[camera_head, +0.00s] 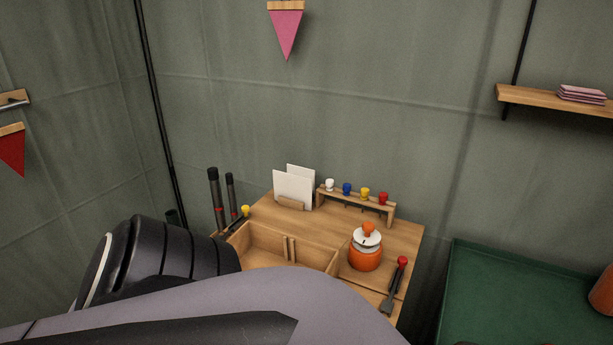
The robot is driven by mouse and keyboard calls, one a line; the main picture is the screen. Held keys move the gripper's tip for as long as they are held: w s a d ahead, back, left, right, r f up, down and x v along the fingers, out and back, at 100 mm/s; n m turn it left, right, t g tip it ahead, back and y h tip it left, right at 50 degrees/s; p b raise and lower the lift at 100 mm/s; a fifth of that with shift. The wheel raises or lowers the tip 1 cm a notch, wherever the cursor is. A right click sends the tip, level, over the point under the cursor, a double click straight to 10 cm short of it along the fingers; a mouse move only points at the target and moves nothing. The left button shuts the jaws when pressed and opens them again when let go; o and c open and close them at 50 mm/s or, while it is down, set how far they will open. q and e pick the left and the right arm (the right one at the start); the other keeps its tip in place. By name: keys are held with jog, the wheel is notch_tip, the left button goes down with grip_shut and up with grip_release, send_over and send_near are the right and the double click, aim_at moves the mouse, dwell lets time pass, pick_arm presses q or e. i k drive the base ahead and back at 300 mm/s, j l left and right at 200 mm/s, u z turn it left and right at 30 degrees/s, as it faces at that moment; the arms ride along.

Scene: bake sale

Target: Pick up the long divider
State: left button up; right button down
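A wooden box (240,236) with open compartments sits on the wooden table. Short upright wooden slats (289,249) stand inside it near the middle. I cannot tell whether one of these is the long divider, and no other piece is clearly a long divider. My own arm covers the front of the box and much of the table's near part. Neither gripper's fingers show in this view.
An orange jar (366,253) with a white lid and a red-knobbed tool (394,287) are on the table's right side. A rack (355,199) with coloured knobs and white cards (293,190) stand at the back. A green surface (500,290) lies right.

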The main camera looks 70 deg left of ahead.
aim_at(292, 190)
jog(key=k+j+z, duration=0.75)
jog(key=k+j, duration=0.8)
jog(key=k, duration=0.05)
